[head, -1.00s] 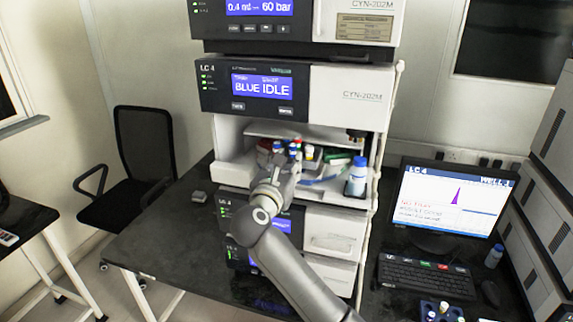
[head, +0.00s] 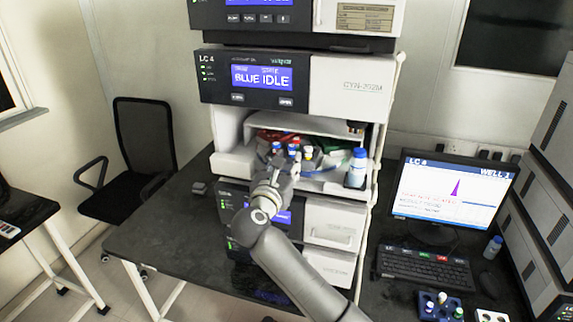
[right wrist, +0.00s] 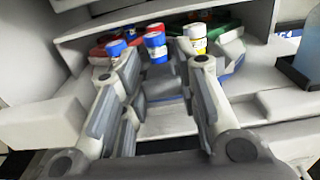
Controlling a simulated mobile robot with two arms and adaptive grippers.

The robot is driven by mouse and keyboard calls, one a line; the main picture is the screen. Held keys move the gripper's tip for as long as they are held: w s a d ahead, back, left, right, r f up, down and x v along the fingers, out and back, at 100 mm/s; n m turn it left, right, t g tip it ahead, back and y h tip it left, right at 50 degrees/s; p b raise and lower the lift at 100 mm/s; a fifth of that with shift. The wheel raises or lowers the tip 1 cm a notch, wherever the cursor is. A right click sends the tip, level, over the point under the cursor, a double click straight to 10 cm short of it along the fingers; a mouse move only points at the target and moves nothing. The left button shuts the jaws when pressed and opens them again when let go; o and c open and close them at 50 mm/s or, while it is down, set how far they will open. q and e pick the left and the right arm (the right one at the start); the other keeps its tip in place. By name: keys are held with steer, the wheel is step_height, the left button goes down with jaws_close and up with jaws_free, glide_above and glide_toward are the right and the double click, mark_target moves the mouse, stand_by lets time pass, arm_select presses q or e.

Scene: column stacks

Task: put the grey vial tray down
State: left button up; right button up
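The grey vial tray (right wrist: 165,84) shows between the fingers of my right gripper (right wrist: 163,72) in the right wrist view. In the head view my right gripper (head: 279,168) is at the front of the open bay of the LC 4 stack, with the vials (head: 292,150) just beyond the fingertips. The fingers and wrist hide most of the tray and its underside, so I cannot tell whether it touches the bay floor. My left gripper is not in view.
A blue-capped bottle (head: 357,168) stands at the right in the bay. Red and green items (head: 322,143) lie deeper inside. Below the bay are more instrument modules (head: 333,224). A blue vial rack (head: 438,306) stands by the keyboard (head: 427,267). The black bench at left is mostly clear.

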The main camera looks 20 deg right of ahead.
steer(key=o, duration=0.4)
steer(key=shift+r, duration=0.2)
steer(key=shift+r+p, duration=0.25)
steer(key=shift+p, duration=0.15)
steer(key=shift+r+p, duration=0.4)
steer(key=shift+r, duration=0.05)
steer(key=v, duration=1.2)
steer(key=shift+f+b, duration=0.25)
steer(key=shift+b, duration=0.05)
